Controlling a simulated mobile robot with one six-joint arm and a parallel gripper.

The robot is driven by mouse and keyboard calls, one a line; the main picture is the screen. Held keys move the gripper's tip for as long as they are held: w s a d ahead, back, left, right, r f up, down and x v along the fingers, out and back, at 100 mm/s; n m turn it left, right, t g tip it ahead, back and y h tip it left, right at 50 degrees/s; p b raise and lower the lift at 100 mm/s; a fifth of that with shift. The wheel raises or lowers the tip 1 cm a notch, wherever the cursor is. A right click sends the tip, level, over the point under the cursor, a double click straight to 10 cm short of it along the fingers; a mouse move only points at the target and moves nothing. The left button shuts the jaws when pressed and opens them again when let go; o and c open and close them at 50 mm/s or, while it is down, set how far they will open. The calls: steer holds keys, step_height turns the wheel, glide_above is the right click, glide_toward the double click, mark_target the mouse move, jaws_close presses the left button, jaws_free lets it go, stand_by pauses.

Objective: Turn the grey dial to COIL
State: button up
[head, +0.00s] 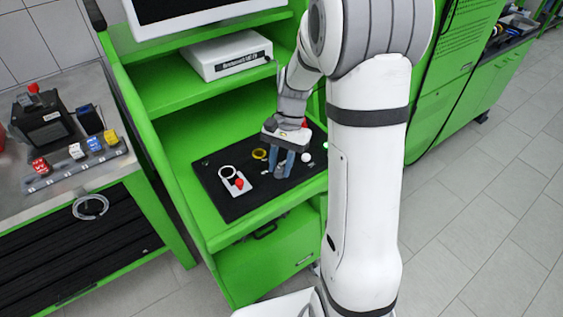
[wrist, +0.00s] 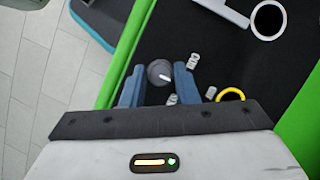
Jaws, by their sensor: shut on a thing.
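The grey dial (wrist: 160,73) shows in the wrist view as a round knob with a light pointer mark on the dark panel. My gripper (wrist: 158,88) has its two blue fingers on either side of the dial, shut on it. Small light labels (wrist: 193,61) sit around the dial; their text is too small to read. In the head view my gripper (head: 284,160) reaches down to the black panel (head: 236,204), and the dial is hidden there by the fingers.
A yellow ring (wrist: 231,94) is close to the right of my gripper in the wrist view. In the head view a red button on a white plate (head: 237,184) lies to the left, and a white knob (head: 306,158) to the right. Green cabinet walls (head: 150,140) flank the panel.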

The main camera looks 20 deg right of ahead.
steer(key=n+h, duration=0.1)
steer(key=n, duration=0.2)
steer(key=shift+w+a+n+g, duration=0.1)
steer(key=shift+w+n+g, duration=0.05)
steer(key=shift+n+g, duration=0.2)
steer(key=shift+n+h, duration=0.8)
steer(key=shift+n, duration=1.05)
steer(key=o, duration=1)
steer(key=shift+g, duration=0.25)
steer(key=shift+r, duration=0.1)
steer(key=v, duration=0.7)
steer(key=shift+w+r+b, duration=0.15)
steer(key=shift+r+b, duration=0.15)
steer(key=shift+b, duration=0.05)
